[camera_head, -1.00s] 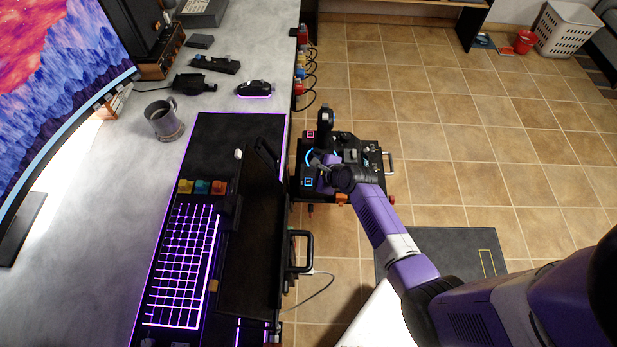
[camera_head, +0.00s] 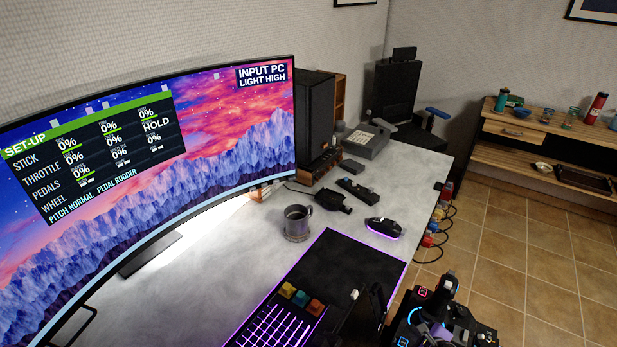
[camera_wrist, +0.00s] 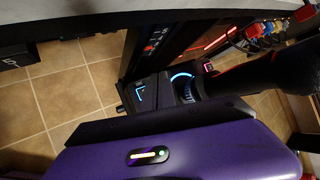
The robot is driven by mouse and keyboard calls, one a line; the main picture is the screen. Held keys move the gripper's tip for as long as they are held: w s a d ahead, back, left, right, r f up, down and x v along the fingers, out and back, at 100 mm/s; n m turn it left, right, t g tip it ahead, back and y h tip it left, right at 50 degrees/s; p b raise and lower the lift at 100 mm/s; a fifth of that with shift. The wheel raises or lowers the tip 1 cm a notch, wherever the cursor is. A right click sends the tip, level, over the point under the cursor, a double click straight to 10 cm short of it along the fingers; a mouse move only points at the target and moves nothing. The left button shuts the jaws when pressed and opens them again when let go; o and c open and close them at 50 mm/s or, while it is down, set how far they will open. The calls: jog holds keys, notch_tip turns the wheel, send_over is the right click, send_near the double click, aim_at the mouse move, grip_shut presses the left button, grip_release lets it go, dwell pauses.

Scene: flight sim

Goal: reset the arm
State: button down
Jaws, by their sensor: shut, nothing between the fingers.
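A small part of my gripper (camera_head: 438,330) shows at the bottom edge of the head view, over the black control panel (camera_head: 402,330) beside the desk. It is shut and empty. Most of my arm is outside the head view. The panel has a black stick (camera_head: 448,286) and a blue lit ring. In the wrist view the panel (camera_wrist: 150,92) lies just beyond a broad purple part of my own body. I cannot tell whether my gripper touches the panel.
The grey desk (camera_head: 215,262) carries a curved monitor (camera_head: 240,130), a mug (camera_head: 297,222), a mouse (camera_head: 384,228) and a lit keyboard (camera_head: 275,328). A wooden shelf unit (camera_head: 545,140) stands at the back right. Tiled floor (camera_head: 540,262) lies open on the right.

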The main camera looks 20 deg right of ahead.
jog(key=shift+n, duration=0.4)
jog(key=w+d+r+n+t+h, duration=0.2)
jog(key=d+r+n, duration=0.15)
jog(key=r, duration=0.25)
jog(key=s+a+r+n+t+h, duration=0.2)
jog(key=s+a+r+n, duration=0.3)
jog(key=n, duration=0.3)
jog(key=s+a+r+n+t+y, duration=0.1)
jog(key=s+a+r+n+y, duration=0.1)
jog(key=s+a+r+n, duration=0.6)
jog(key=s+a+r+n+y, duration=0.3)
jog(key=s+a+r+n, duration=0.6)
jog(key=s, duration=1)
jog(key=shift+s+a+r+t+y, duration=0.3)
jog(key=shift+a+r+t, duration=0.1)
jog(key=shift+a+r, duration=1.5)
jog(key=c, duration=2.2)
grip_release()
jog(key=shift+f, duration=0.1)
